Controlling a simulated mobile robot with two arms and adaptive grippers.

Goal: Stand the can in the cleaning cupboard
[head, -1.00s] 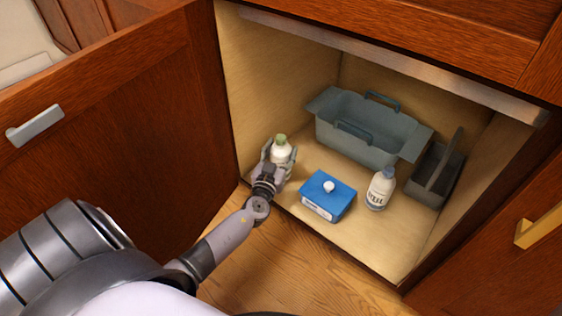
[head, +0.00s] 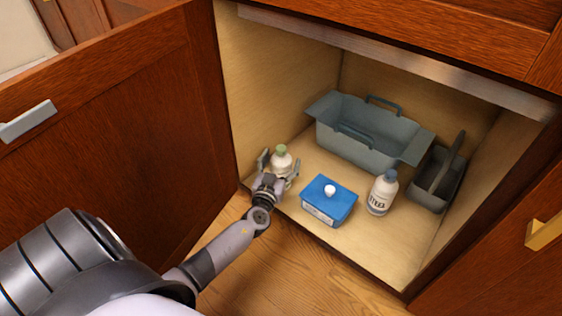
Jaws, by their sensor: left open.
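The can (head: 281,161), white with a green cap, stands upright on the cupboard floor near its front left corner. My left gripper (head: 278,170) is open, with one finger on each side of the can. Its palm hides the can's lower front. Whether a finger still touches the can is too small to tell. The cleaning cupboard (head: 375,252) is open, and its bare wooden floor shows at the front. My right gripper is out of view.
A blue box (head: 330,201) with a white knob stands right of the can. Beside it is a white bottle with a blue cap (head: 382,192). A grey-blue tub (head: 365,155) and a dark caddy (head: 428,187) stand behind. The open door (head: 120,130) is at left.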

